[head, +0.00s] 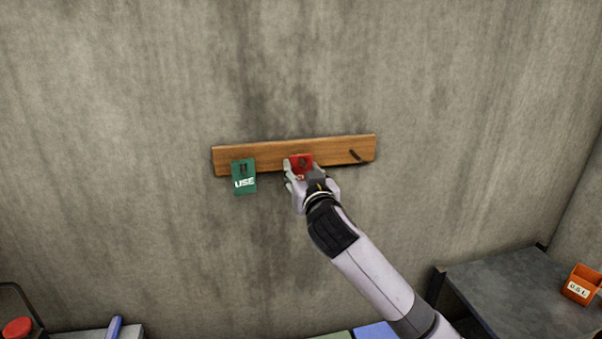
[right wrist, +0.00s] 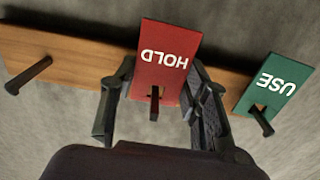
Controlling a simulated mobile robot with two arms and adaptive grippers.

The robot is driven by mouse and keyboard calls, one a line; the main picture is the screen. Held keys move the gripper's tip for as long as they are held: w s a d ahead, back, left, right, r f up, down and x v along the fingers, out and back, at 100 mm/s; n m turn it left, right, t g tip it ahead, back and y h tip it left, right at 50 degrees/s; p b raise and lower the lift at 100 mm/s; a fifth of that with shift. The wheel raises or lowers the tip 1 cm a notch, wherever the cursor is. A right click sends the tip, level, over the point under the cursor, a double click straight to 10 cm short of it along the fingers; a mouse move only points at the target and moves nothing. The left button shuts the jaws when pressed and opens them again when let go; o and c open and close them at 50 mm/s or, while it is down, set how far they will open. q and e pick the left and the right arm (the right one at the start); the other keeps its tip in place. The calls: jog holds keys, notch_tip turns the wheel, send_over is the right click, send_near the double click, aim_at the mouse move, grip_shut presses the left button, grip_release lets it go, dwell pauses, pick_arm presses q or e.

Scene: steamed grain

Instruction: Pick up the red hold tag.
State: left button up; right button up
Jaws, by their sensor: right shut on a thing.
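The red hold tag (right wrist: 163,65) is a flat red plate with white HOLD lettering. It hangs on the middle peg of a wooden rail on the wall, with the peg through its slot. In the head view the tag (head: 302,162) is partly hidden by my right gripper. My right gripper (right wrist: 160,105) is shut on the tag, with one finger at each side edge; it also shows in the head view (head: 299,176). My left gripper is not in view.
The wooden rail (head: 275,150) is fixed to a concrete wall. A green USE tag (head: 243,177) hangs on its left peg, close beside my gripper. The right peg (head: 356,156) is bare. A dark table (head: 515,290) with an orange bin (head: 581,284) stands at lower right.

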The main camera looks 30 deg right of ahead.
jog(key=shift+r+b, duration=0.2)
jog(key=shift+b, duration=0.55)
jog(key=p+v, duration=0.8)
jog(key=v, duration=1)
jog(key=shift+p, duration=0.3)
jog(key=shift+f, duration=0.1)
